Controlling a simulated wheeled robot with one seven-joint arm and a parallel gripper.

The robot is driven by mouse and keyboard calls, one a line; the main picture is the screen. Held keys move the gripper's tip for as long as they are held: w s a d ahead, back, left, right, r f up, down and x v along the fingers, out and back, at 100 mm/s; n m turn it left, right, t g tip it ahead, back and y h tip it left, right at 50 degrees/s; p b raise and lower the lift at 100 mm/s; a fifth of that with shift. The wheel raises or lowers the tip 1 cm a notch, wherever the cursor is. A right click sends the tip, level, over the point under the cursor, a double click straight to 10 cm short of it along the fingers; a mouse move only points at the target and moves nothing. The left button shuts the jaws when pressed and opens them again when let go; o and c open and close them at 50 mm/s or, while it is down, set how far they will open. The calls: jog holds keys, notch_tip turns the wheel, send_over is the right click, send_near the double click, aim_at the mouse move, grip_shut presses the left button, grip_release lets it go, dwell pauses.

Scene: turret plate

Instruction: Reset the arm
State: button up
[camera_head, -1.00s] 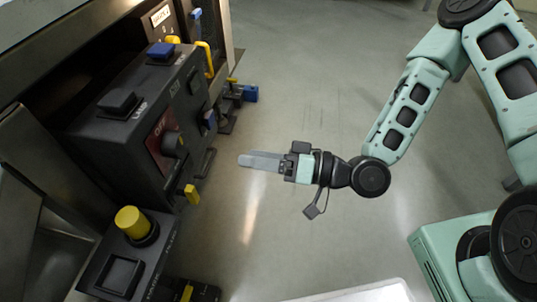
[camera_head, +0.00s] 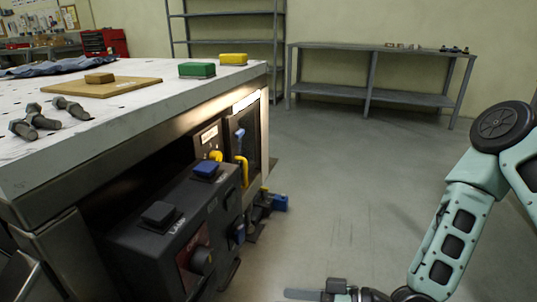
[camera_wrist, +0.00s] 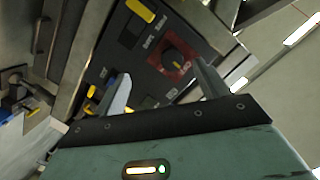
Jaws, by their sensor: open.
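My gripper (camera_head: 305,294) shows at the bottom edge of the head view, with its fingers pointing left and most of its body cut off by the frame. In the wrist view my gripper (camera_wrist: 164,84) is open, its two fingers apart and nothing between them. Beyond the fingers is the dark control box with a red panel and black knob (camera_wrist: 176,62). In the head view the control box (camera_head: 140,240) is to the left of my gripper, with clear floor between them. My teal arm comes in from the right.
A workbench (camera_head: 120,135) stands at left above the control box, bearing a green block (camera_head: 197,69), a yellow block (camera_head: 233,59), a wooden board (camera_head: 130,87) and dark bolts (camera_head: 70,107). A grey table (camera_head: 385,95) and shelves (camera_head: 228,41) stand at the back. The floor between is clear.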

jog(key=d+n+g+h, duration=0.3)
jog(key=d+h, duration=0.3)
jog(key=h, duration=0.4)
jog(key=s+d+r+m+g+h, duration=0.1)
jog(key=s+r+h, duration=0.1)
jog(key=s+r, duration=0.4)
jog(key=s+d+r+m+h, duration=0.1)
jog(key=s+d+r+h, duration=0.2)
jog(key=r, duration=0.4)
notch_tip(320, 180, up, 25)
jog(key=s+a+p, duration=0.1)
jog(key=p, duration=2.3)
jog(key=shift+s+p, duration=0.3)
jog(key=shift+p, duration=0.1)
jog(key=shift+r, duration=0.1)
